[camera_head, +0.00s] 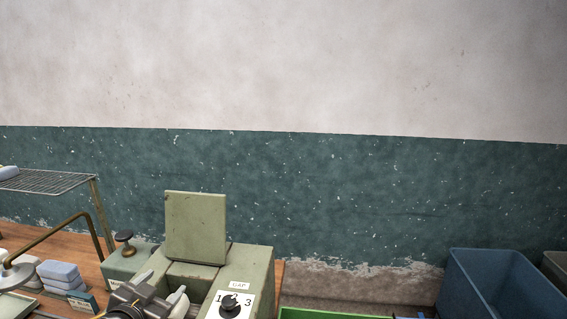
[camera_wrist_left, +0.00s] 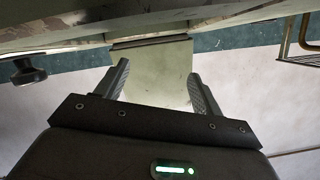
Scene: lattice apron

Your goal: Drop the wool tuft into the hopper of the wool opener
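The wool opener (camera_head: 262,270) is a pale green machine at the bottom centre of the head view, with a GAP dial on its front. Its flat lid (camera_head: 196,228) stands upright at the back; a pale green panel, apparently this lid, shows beyond my fingers in the left wrist view (camera_wrist_left: 152,75). My left gripper (camera_head: 163,284) is at the machine's left front, below the lid. In the left wrist view its fingers (camera_wrist_left: 158,74) are apart with nothing between them. I cannot make out the hopper's mouth. No wool tuft shows in either view. My right gripper is not in view.
A green box with a black knob (camera_head: 124,241) stands left of the machine. Further left are a wire rack (camera_head: 45,181) and stacked blue blocks (camera_head: 60,276) on the wooden table (camera_head: 93,270). A blue bin (camera_head: 500,285) and a green tray edge (camera_head: 325,314) are at right.

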